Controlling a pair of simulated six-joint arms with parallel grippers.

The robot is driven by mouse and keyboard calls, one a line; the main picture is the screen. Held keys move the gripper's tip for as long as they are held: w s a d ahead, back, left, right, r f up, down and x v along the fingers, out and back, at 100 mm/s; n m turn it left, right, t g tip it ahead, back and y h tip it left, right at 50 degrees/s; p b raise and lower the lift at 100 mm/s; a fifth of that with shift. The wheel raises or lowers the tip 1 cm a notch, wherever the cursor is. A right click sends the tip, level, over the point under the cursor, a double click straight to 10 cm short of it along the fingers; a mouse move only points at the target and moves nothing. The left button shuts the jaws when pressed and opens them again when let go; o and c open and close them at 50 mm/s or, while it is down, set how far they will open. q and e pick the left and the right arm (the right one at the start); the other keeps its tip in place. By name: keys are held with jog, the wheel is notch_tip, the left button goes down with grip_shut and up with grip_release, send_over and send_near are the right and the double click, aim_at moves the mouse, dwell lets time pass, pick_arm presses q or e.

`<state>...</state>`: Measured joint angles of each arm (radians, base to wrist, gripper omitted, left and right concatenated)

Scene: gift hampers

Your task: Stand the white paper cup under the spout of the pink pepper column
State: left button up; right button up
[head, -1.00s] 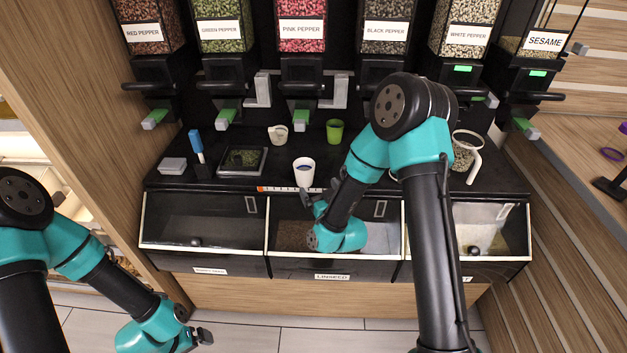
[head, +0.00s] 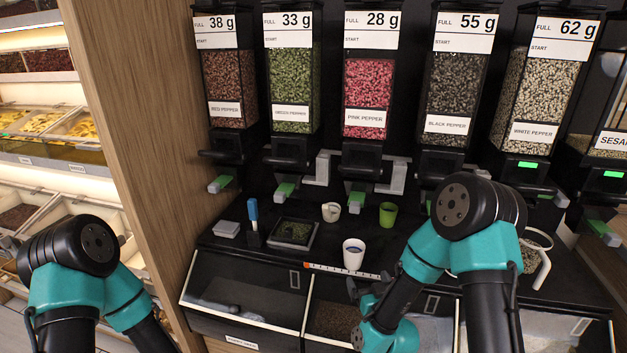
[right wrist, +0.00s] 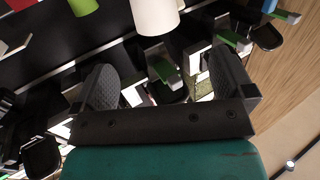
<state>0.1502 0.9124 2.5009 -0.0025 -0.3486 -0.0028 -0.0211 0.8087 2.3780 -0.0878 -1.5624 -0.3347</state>
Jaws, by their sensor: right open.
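The white paper cup (head: 353,254) stands upright near the front edge of the black counter. The pink pepper column (head: 367,97) is the third from the left, with a green-tipped spout lever (head: 357,199) below it. The cup stands in front of and below that column. My right gripper (head: 364,290) is open and empty, just in front of the cup and apart from it. In the right wrist view the cup (right wrist: 155,14) shows at the top edge, beyond the open fingers (right wrist: 165,80). My left gripper is out of view; only part of its arm shows.
A small cream-coloured cup (head: 330,212) and a green cup (head: 388,214) stand behind the white cup. A tray of green pepper (head: 292,233), a blue-handled brush (head: 253,215) and a clear jug (head: 537,255) are also on the counter. Open bins lie below its front edge.

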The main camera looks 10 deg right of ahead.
jog(key=s+a+f+n+g+y, duration=0.1)
jog(key=s+a+f+g+y, duration=0.1)
jog(key=s+a+f+g, duration=0.3)
jog(key=s+a+f+g+y, duration=0.15)
jog(key=a+f, duration=0.25)
jog(key=f, duration=0.4)
jog(key=s+d+f+m+g, duration=0.1)
jog(key=s+d+f+g, duration=0.2)
jog(key=s, duration=0.2)
jog(key=s+d+f+m+g+h, duration=0.1)
jog(key=s+d+f+g, duration=0.1)
jog(key=s, duration=0.4)
jog(key=s+d+f+m+g, duration=0.2)
jog(key=s+d+f+g, duration=0.1)
jog(key=s+d+g, duration=0.1)
jog(key=shift+s+d+f+g+h, duration=0.3)
jog(key=shift+s+g, duration=0.35)
jog(key=shift+s, duration=0.6)
